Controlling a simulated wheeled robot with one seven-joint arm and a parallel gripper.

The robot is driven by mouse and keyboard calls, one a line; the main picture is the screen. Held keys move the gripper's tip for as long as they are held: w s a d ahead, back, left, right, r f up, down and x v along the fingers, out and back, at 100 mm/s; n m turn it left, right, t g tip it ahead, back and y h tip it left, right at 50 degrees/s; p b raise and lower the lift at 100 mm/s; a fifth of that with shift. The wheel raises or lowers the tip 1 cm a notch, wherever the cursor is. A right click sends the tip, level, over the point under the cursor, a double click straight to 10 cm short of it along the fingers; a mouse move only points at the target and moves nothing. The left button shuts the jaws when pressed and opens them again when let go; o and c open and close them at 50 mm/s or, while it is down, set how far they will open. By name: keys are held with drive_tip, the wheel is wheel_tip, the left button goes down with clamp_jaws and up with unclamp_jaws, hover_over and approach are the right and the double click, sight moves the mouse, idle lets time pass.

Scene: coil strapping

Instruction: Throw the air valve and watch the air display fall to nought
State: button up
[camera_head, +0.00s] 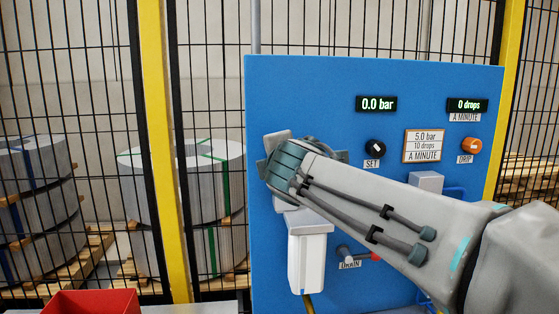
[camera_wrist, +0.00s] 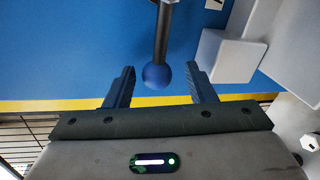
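The air display (camera_head: 376,104) on the blue panel (camera_head: 320,80) reads 0.0 bar. In the wrist view a dark lever with a blue ball knob (camera_wrist: 156,76) hangs between the two fingers of my gripper (camera_wrist: 160,67). I take this lever for the air valve. The fingers stand apart, with a gap on each side of the ball. In the head view my arm comes in from the right, and its wrist hides the lever and the fingers.
The panel also has a SET knob (camera_head: 375,148), an orange DRIP knob (camera_head: 470,145), a drops display (camera_head: 467,105) and a card (camera_head: 423,146) reading 5.0 bar. A white bowl (camera_head: 307,262) hangs below my wrist. Mesh fencing and coils stand behind; a red bin (camera_head: 92,303) is lower left.

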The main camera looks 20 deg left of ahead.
drive_tip(key=shift+s+d+r, duration=0.1)
drive_tip(key=shift+s+r, duration=0.05)
drive_tip(key=p+v, duration=0.1)
drive_tip(key=v, duration=1.2)
drive_tip(key=shift+s, duration=0.25)
drive_tip(key=shift+d, duration=0.1)
drive_tip(key=w+d+f+m+g+h+p, duration=0.25)
drive_tip(key=d+f+m+g+h, duration=0.35)
drive_tip(key=d+f+m, duration=0.9)
drive_tip(key=s+d+f+m+g+p, duration=0.1)
drive_tip(key=s+d+f+m+g, duration=0.4)
drive_tip(key=s+d+f+m, duration=0.5)
drive_tip(key=s+d+f, duration=0.2)
drive_tip(key=s+f, duration=0.1)
drive_tip(key=f, duration=0.2)
drive_tip(key=shift+d+m+h+p, duration=0.3)
drive_tip(key=shift+d+p, duration=0.05)
